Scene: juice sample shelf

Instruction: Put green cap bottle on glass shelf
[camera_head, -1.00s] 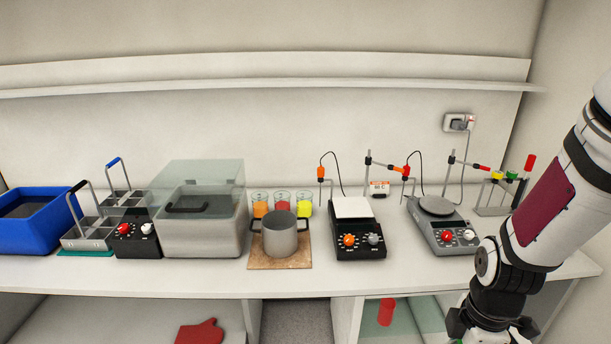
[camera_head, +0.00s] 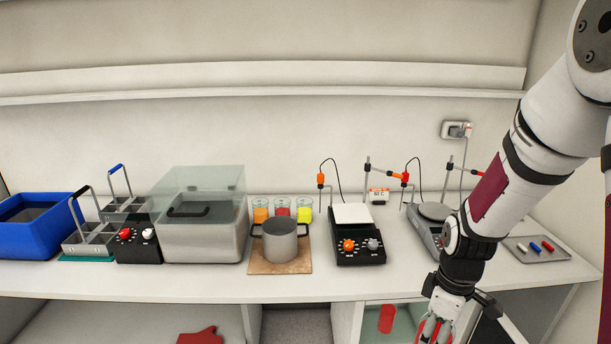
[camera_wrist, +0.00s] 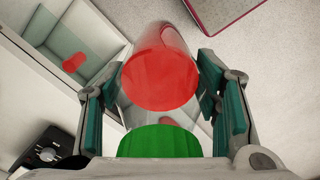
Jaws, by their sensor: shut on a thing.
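The green cap bottle (camera_wrist: 160,80) is a clear bottle holding red liquid, with its green cap (camera_wrist: 158,142) nearest the wrist camera. My gripper (camera_wrist: 162,95) is shut on it, one teal-padded finger on each side. In the head view my gripper (camera_head: 434,328) is low at the bottom edge, in front of and below the counter edge, and the bottle's red shows between its fingers. The glass shelf (camera_head: 403,330) is in the cubby under the counter, left of my gripper. A red object (camera_head: 387,318) stands on it; it also shows in the wrist view (camera_wrist: 74,63).
The counter (camera_head: 200,284) overhangs the cubby, with an upright panel (camera_head: 347,320) at the cubby's left. On the counter are a hot plate (camera_head: 358,248), a pot (camera_head: 281,243) and a tray (camera_head: 540,250). A red mitt (camera_head: 200,337) lies lower left.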

